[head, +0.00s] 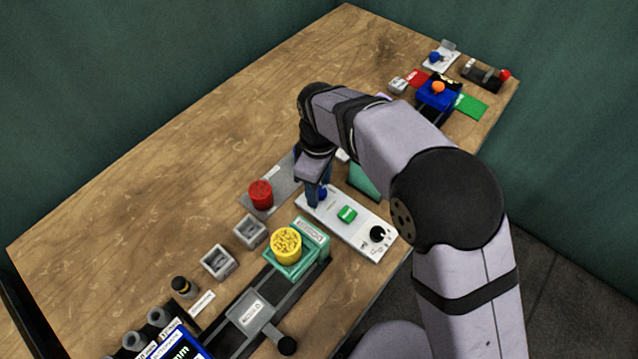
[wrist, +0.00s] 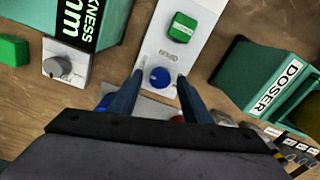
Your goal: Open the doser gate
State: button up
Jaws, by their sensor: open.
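The doser is a teal box (head: 312,234) with a cup of yellow granules (head: 286,242) on it in the head view. Its side reads DOSER (wrist: 275,88) in the wrist view. A white control panel (head: 330,208) lies beside it, with a green button (head: 347,214), a black knob (head: 377,234) and a blue round button (wrist: 160,77). My gripper (wrist: 160,80) is open, its blue fingers on either side of the blue button. I cannot tell whether they touch the panel. I cannot clearly make out a gate on the doser.
A dark rail with a grey labelled block (head: 251,310) and a black-knobbed handle (head: 286,345) runs in front of the doser. A red cylinder (head: 260,193) stands on a grey plate. Two grey square cups (head: 218,262) stand to the left. The back-left table is clear.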

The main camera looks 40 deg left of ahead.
jog(key=c, duration=1)
jog(key=shift+c, duration=0.2)
jog(key=shift+m+p, duration=0.3)
jog(key=shift+m, duration=0.1)
jog(key=m+p, duration=0.1)
jog(key=m, duration=0.2)
jog(key=shift+r, duration=0.1)
jog(key=m+p, duration=0.2)
jog(key=m, duration=0.3)
jog(key=shift+w, duration=0.1)
jog(key=m+p, duration=0.1)
jog(key=m, duration=0.3)
jog(key=shift+m, duration=0.4)
jog(key=m, duration=0.4)
jog(key=shift+w+p, duration=0.1)
jog(key=shift+p, duration=0.3)
jog(key=shift+m, duration=0.3)
